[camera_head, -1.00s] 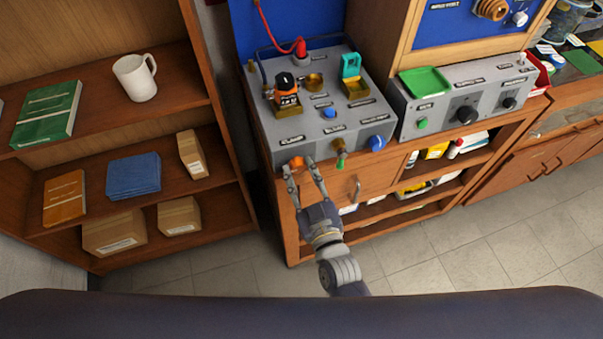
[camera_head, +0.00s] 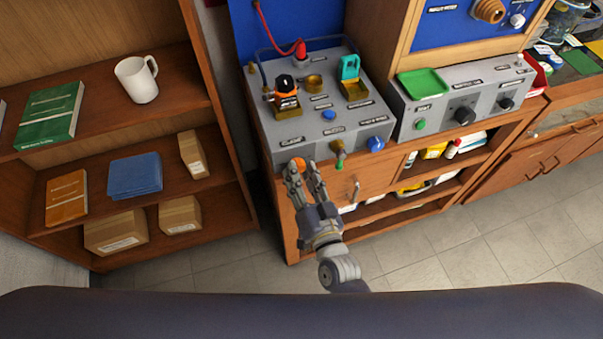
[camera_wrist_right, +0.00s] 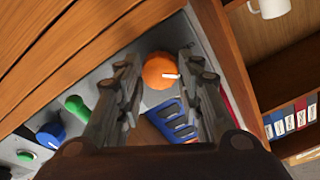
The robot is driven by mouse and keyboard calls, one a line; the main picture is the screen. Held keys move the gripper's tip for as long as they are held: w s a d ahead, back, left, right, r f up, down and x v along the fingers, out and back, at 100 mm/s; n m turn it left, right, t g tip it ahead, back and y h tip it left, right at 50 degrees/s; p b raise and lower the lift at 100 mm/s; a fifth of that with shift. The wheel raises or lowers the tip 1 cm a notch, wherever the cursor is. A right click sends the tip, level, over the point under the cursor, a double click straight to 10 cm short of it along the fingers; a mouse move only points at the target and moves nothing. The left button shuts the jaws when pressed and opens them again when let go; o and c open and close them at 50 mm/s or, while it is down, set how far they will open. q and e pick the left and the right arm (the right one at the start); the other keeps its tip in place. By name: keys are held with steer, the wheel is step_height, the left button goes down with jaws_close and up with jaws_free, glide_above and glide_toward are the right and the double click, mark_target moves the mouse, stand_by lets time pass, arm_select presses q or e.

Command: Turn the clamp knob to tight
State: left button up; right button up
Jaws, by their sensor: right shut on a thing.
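The orange clamp knob (camera_head: 298,164) is on the front face of the grey testbench box (camera_head: 262,118), near its left end. In the right wrist view the round orange knob (camera_wrist_right: 157,70) shows a white pointer mark toward the right of the picture. My right gripper (camera_head: 303,165) reaches up from below and is shut on the knob, one finger on each side. The wrist view also shows these fingers (camera_wrist_right: 158,75). The knob's label is too small to read. My left gripper is not in view.
A green-tipped valve (camera_head: 339,160) and a blue knob (camera_head: 375,144) sit right of the gripper on the same box. A black and orange device (camera_head: 284,92) stands on top. A shelf unit with a white mug (camera_head: 136,80) is at the left. Open floor lies below.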

steer(key=m+b, duration=0.3)
steer(key=m, duration=1.4)
steer(key=shift+f+b, duration=0.15)
steer(key=shift+b, duration=0.15)
steer(key=m+b, duration=0.1)
steer(key=m, duration=0.3)
steer(key=m+b, duration=0.1)
steer(key=m, duration=0.2)
steer(key=shift+m, duration=0.3)
steer(key=shift+m+b, duration=0.65)
steer(key=shift+m, duration=1.05)
steer(key=o, duration=1.1)
steer(key=shift+c, duration=0.2)
